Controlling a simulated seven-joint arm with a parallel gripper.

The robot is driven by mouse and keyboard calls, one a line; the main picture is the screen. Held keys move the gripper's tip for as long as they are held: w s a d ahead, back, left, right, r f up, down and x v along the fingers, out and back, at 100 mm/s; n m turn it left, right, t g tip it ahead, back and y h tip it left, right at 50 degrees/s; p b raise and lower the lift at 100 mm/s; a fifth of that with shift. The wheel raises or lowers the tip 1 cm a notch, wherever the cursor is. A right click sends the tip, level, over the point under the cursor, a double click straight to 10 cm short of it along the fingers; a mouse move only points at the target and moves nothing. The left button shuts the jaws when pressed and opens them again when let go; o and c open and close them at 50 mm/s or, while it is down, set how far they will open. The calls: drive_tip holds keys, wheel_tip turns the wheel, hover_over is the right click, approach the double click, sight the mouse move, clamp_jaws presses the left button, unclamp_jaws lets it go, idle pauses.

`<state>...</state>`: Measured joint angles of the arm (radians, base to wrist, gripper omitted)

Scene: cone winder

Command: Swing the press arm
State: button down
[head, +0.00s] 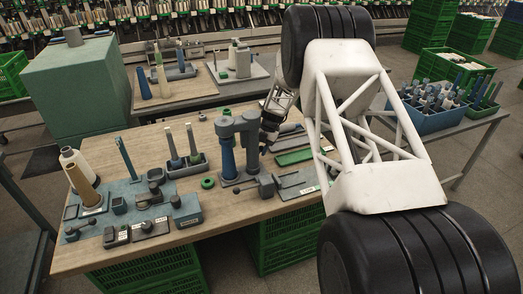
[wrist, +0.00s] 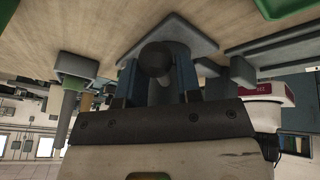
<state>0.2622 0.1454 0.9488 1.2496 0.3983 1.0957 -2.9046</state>
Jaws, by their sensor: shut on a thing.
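The grey press stands near the right end of the wooden table in the head view. Its press arm (head: 237,124) reaches across the top of an upright post (head: 250,155), over a blue cone (head: 227,158). My gripper (head: 268,128) is at the right side of the post, near the arm's height, partly hidden by my own white arm. In the wrist view my gripper (wrist: 157,80) is shut on a dark round knob (wrist: 157,58), with a finger on each side. Whether the knob joins the press arm is hidden.
A lever with a dark block (head: 266,186) lies in front of the post. A blue crate (head: 428,120) stands on the right-hand table.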

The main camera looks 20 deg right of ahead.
drive_tip(key=shift+a, duration=0.1)
drive_tip(key=c, duration=0.8)
unclamp_jaws()
drive_tip(key=shift+r, duration=0.1)
drive_tip(key=v, duration=0.7)
drive_tip(key=shift+r, duration=0.25)
drive_tip(key=shift+w+r, duration=0.1)
